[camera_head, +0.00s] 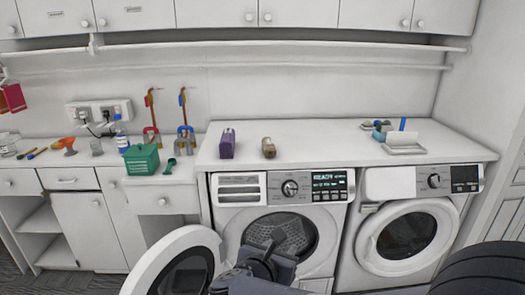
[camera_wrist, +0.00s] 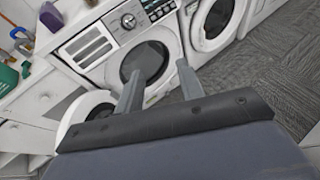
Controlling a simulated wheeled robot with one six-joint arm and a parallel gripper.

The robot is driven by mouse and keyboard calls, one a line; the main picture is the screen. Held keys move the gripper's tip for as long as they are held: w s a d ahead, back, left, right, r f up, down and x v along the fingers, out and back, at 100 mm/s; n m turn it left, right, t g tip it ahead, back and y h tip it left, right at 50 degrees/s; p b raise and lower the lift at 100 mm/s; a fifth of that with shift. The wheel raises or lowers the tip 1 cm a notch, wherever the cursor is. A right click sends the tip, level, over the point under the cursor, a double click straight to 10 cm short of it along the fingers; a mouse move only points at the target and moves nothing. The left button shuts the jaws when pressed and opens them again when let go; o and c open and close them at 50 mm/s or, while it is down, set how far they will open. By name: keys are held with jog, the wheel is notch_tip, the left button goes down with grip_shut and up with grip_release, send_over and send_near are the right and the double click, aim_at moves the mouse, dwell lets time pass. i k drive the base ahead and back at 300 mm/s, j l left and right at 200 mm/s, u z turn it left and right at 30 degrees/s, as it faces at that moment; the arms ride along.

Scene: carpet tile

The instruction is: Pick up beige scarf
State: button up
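I cannot make out a beige scarf for certain in either view. A small tan-brown item (camera_head: 268,148) lies on the white counter above the left washing machine, too small to tell what it is. The left washing machine (camera_head: 237,190) has its round door (camera_head: 170,258) swung open to the left. Its drum (camera_head: 283,235) looks dark grey, and its lower part is hidden behind my arm. My gripper (camera_wrist: 158,84) is open, its two fingers apart with nothing between them. It points toward the washing machine front, and the head view shows it low in front of the opening.
A purple package (camera_head: 227,143) stands left of the tan item. A green container (camera_head: 141,159), a bottle (camera_head: 121,139) and tools stand on the left counter. The right machine (camera_head: 404,235) has its door shut. A tray (camera_head: 404,143) sits above it. Grey carpet (camera_wrist: 270,75) lies clear at right.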

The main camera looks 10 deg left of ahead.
aim_at(269, 149)
jog(key=i+l+u, duration=0.35)
jog(key=i, duration=0.45)
jog(key=i+l+u, duration=0.35)
jog(key=i+l, duration=0.3)
jog(key=i+l+u, duration=0.3)
jog(key=i+l, duration=0.4)
jog(key=l, duration=0.1)
